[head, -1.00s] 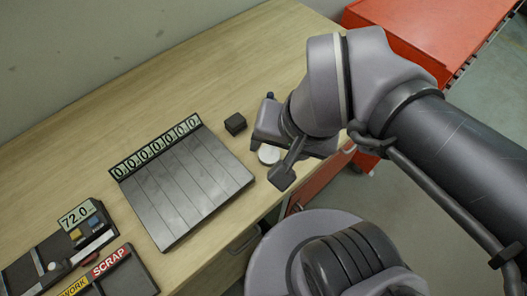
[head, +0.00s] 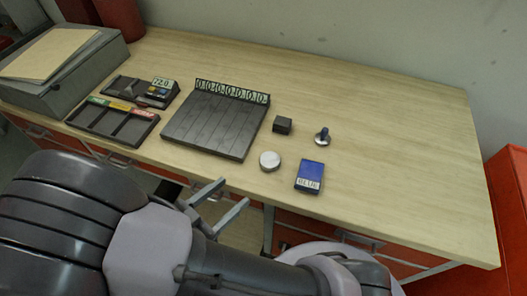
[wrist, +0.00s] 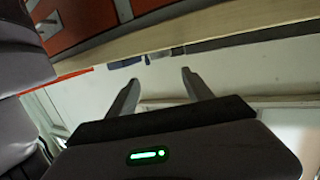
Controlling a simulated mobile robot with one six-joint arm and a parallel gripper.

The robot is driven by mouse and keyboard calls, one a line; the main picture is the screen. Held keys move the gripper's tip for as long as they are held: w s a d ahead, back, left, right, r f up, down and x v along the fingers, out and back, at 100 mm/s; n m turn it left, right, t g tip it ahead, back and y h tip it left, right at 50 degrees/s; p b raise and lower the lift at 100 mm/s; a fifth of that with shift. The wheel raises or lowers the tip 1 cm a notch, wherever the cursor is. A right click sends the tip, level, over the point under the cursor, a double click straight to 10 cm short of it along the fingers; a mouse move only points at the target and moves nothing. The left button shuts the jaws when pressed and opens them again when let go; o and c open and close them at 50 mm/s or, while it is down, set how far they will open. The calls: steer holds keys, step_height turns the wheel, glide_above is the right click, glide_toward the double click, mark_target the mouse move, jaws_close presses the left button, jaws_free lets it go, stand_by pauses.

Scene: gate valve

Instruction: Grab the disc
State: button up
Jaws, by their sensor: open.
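A pale round disc (head: 270,160) lies flat on the wooden workbench (head: 400,120), near its front edge, in the head view. My gripper (head: 234,192) is open with nothing between its fingers. In the head view it appears at the bench's front edge, to the lower left of the disc and apart from it. In the wrist view my gripper (wrist: 161,78) has its two fingers spread, pointing toward the bench edge. I cannot make out the disc in that view.
A blue device with a display (head: 310,176) lies right of the disc. A dark cube (head: 282,125) and a small knobbed metal piece (head: 322,137) stand behind. A grooved dark board (head: 212,125) lies left. The bench's right side is clear.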

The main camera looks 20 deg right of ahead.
mark_target(267, 163)
steer(key=b+x, duration=0.2)
steer(key=x, duration=0.8)
steer(key=shift+w+f, duration=0.15)
steer(key=shift+w, duration=0.1)
steer(key=b+x, duration=0.1)
steer(key=x, duration=0.4)
steer(key=shift+w+d+f, duration=0.1)
steer(key=shift+d+f, duration=0.05)
steer(key=shift+f, duration=0.05)
steer(key=shift+r, duration=0.1)
jaws_close()
